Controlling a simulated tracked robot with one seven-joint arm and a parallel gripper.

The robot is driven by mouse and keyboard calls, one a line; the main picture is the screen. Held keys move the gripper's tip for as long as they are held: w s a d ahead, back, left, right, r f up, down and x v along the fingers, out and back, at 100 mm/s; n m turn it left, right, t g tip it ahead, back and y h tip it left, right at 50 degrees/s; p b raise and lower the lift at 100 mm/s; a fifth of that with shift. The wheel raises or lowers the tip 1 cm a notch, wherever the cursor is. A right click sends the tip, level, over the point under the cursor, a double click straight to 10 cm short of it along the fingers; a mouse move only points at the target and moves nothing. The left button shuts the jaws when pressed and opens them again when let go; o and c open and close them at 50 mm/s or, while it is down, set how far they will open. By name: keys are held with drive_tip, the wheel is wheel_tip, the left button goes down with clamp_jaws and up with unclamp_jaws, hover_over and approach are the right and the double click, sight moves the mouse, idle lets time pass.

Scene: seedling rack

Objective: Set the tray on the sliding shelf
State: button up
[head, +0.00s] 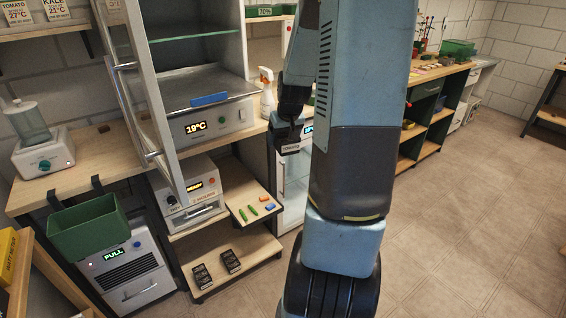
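My gripper (291,138) hangs in front of the bench, a little right of the tall cabinet. It is dark, small and partly covered by my own arm. A pale label shows at its lower end; I cannot tell whether the fingers are apart or hold anything. A grey metal shelf (180,90) with a blue strip on its front edge sits low in the cabinet, above the 19°C display; it looks like the sliding shelf. I cannot surely pick out the tray. Two dark, flat labelled pieces (203,276) lie on the low wooden shelf.
The cabinet's glass door (128,95) stands open to the left. A green bin (88,228) hangs from the bench edge. A small board (240,205) with green and coloured pieces juts out below. A spray bottle (267,93) stands right of the cabinet. The floor at right is clear.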

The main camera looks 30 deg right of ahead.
drive_tip(key=s+a+r, duration=0.1)
drive_tip(key=a+r, duration=0.1)
drive_tip(key=r, duration=1.1)
drive_tip(key=a+r, duration=0.2)
drive_tip(key=r, duration=1.2)
drive_tip(key=shift+s+r+m, duration=0.2)
drive_tip(key=shift+s+m, duration=0.1)
drive_tip(key=shift+s, duration=0.05)
drive_tip(key=shift+d+f, duration=0.1)
drive_tip(key=shift+d, duration=0.05)
